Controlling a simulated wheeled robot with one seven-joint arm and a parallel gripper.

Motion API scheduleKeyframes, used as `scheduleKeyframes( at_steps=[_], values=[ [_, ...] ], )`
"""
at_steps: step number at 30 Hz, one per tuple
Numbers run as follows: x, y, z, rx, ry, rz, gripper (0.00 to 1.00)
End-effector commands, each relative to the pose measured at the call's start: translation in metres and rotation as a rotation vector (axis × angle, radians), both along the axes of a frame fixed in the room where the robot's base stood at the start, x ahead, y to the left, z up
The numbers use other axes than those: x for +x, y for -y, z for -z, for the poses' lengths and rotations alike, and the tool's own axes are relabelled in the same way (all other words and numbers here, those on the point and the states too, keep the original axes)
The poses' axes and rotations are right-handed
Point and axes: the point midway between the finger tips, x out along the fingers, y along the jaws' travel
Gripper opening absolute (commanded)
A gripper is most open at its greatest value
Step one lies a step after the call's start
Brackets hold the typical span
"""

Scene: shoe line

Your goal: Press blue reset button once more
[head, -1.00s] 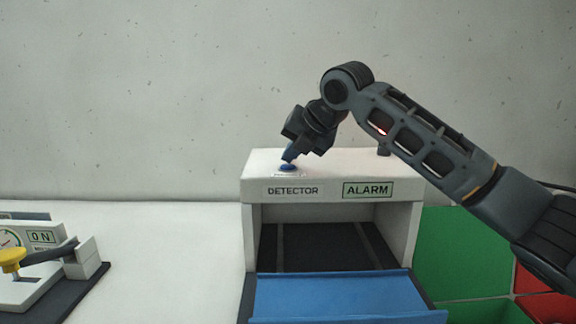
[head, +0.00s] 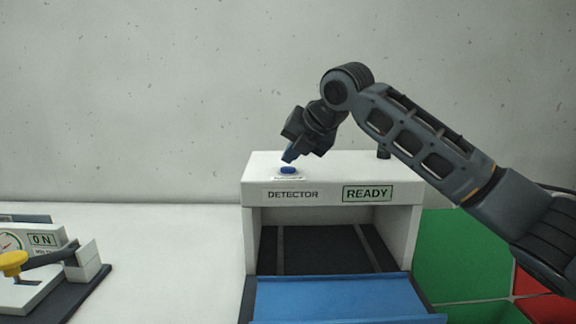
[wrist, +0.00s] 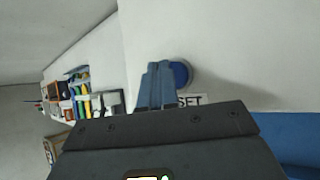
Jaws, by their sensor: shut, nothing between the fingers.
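The blue reset button (head: 288,171) sits on top of the white detector box (head: 330,163), near its left end. My gripper (head: 289,156) is shut and empty, with its fingertips just above the button; a small gap shows in the head view. In the wrist view the button (wrist: 180,74) shows beside the shut fingers (wrist: 158,80), with part of a "SET" label below it. The detector's display (head: 367,193) reads READY in green. No red light shows behind my arm.
A blue tray or belt (head: 340,298) extends from the detector's dark opening. A machine with a yellow-knobbed lever (head: 12,262) and an ON display stands at left. Green (head: 460,250) and red panels lie at right. The white table between the machines is clear.

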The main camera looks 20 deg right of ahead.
Motion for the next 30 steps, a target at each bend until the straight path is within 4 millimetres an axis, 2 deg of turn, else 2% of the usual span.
scheduleKeyframes(
  at_steps=[3, 17, 30],
  values=[
    [0.000, 0.000, -0.007, 0.000, 0.000, 0.000, 0.00],
    [0.000, 0.000, -0.012, 0.000, 0.001, 0.000, 0.00],
    [0.000, 0.000, -0.052, 0.000, 0.001, 0.000, 0.00]
  ],
)
